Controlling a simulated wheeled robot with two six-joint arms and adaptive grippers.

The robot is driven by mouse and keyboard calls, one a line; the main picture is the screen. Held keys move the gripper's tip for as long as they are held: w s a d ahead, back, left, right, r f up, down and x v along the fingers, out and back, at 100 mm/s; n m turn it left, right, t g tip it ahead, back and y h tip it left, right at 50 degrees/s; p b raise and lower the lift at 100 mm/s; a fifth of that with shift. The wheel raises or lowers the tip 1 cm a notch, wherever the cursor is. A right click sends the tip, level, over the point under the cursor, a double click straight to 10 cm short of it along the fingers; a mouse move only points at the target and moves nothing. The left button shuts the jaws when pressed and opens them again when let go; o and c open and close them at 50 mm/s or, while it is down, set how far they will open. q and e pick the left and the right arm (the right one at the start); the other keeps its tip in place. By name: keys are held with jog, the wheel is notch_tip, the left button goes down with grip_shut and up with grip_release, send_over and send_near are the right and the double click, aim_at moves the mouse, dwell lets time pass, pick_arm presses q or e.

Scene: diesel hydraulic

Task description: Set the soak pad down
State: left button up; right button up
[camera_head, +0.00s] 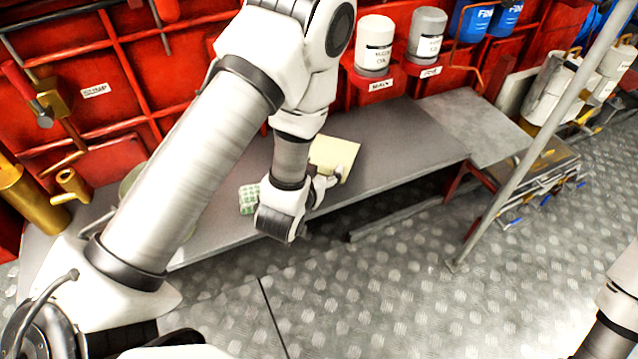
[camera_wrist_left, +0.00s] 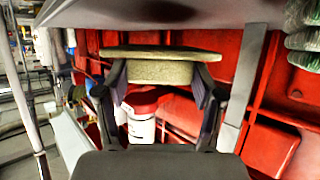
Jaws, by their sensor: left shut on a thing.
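The soak pad (camera_head: 337,153) is a pale yellow, flat square piece over the grey bench (camera_head: 405,148). In the left wrist view, the soak pad (camera_wrist_left: 160,72) shows a wide thin plate and a thicker block between the two dark fingers. My left gripper (camera_head: 329,184) is shut on it at its near side. I cannot tell whether the pad touches the bench. My right gripper is out of view; only part of my right arm shows at the lower right.
A green-and-white item (camera_head: 249,199) sits on the bench left of my wrist, partly hidden. White (camera_head: 375,45) and grey (camera_head: 426,35) canisters stand in red holders behind the bench. A grey pole (camera_head: 535,150) rises at the right. Bench right of the pad is clear.

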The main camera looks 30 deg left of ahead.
pick_arm(q)
jog(key=shift+f+b, duration=0.35)
jog(key=shift+f, duration=1.5)
jog(key=shift+s+f, duration=0.1)
jog(key=shift+f, duration=0.1)
jog(key=o, duration=1.1)
jog(key=shift+c, duration=0.2)
jog(key=shift+r, duration=0.15)
